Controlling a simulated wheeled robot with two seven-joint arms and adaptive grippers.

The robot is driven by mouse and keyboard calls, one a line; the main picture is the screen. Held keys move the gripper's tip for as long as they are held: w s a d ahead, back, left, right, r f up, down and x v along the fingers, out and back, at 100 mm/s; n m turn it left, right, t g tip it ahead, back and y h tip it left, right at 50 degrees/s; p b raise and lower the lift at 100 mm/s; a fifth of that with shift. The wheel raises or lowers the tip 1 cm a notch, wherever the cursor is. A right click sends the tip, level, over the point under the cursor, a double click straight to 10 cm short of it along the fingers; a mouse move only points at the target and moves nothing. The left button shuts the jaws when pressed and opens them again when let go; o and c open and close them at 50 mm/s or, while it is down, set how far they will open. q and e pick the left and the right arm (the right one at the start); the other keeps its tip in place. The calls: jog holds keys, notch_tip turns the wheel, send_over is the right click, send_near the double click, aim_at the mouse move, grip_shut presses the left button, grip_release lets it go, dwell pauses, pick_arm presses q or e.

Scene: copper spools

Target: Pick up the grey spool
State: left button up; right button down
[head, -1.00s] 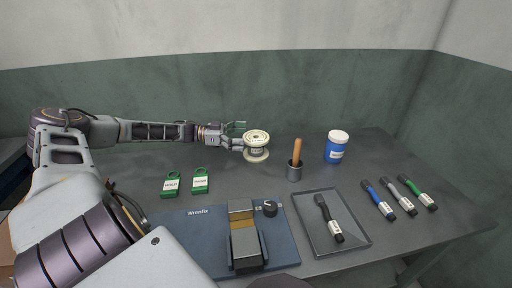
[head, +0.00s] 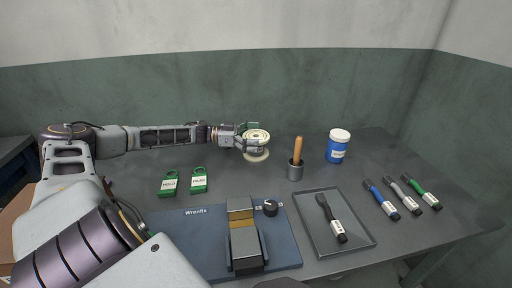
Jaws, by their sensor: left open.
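A pale cream-grey spool (head: 257,154) stands upright on the dark table near its back, left of the centre. My left gripper (head: 251,139) reaches in from the left at the spool's height. Its open fingers are at the spool, one behind it and one along its near left side, overlapping it in view. I cannot tell whether they touch it. My right gripper is not in view.
A blue-based device (head: 194,239), a tray (head: 365,241) and several markers (head: 380,199) are nearer.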

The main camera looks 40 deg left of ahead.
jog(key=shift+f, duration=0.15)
pick_arm(q)
jog(key=shift+c, duration=0.7)
jog(key=c, duration=0.9)
jog(key=shift+o, duration=0.2)
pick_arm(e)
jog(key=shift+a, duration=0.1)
pick_arm(q)
jog(key=shift+r, duration=0.1)
jog(key=shift+r, duration=0.4)
jog(key=shift+r+p, duration=0.3)
jog(key=shift+r, duration=0.05)
jog(key=shift+r+p, duration=1.35)
jog(key=shift+r, duration=2.85)
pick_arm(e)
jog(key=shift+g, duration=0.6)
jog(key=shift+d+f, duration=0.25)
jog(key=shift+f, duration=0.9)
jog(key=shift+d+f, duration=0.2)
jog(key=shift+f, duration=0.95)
